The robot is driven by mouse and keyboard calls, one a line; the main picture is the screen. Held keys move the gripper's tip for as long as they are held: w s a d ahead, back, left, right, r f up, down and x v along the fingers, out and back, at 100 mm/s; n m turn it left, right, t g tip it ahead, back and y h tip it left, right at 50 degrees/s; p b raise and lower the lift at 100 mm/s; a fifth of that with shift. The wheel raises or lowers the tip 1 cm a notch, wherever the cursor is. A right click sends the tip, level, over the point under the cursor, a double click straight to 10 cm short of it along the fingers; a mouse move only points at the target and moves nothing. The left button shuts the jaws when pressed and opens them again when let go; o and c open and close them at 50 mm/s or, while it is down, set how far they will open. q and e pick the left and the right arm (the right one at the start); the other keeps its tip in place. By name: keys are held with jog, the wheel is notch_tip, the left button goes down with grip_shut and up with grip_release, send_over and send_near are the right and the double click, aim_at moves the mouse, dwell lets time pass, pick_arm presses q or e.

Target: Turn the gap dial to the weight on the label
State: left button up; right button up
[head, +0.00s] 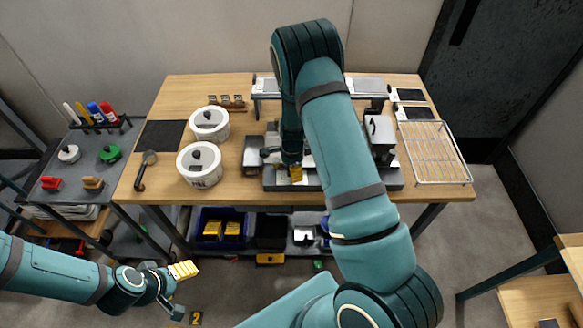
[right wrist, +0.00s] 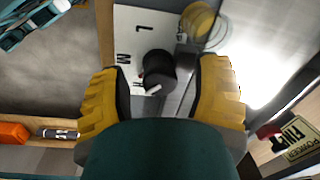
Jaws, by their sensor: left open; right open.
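In the right wrist view a black gap dial (right wrist: 159,72) stands on a white plate (right wrist: 133,14) marked L, M and a partly hidden letter that looks like H. A small white mark on the dial is at its lower left, near that letter. My right gripper (right wrist: 163,90) is open, with one yellow finger on each side of the dial and a gap to it. It also shows in the head view (head: 291,174) at the machine's front, where the dial is hidden. My left gripper (head: 179,283) is open and empty, low in front of the bench. A yellow label (right wrist: 301,138) reads "POWDER" and "FINE"; its smaller text is unreadable.
The machine (head: 385,181) sits on the wooden bench (head: 228,187), partly behind my right arm. Two white lidded pots (head: 199,177) (head: 208,134) stand left of it. A wire rack (head: 436,166) lies at the right. Bins (head: 208,245) fill the shelf below.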

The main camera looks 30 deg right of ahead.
grip_shut()
jog(key=shift+n+b, duration=0.35)
jog(key=shift+n, duration=0.35)
grip_release()
notch_tip(320, 180, up, 12)
jog(key=shift+s, duration=0.45)
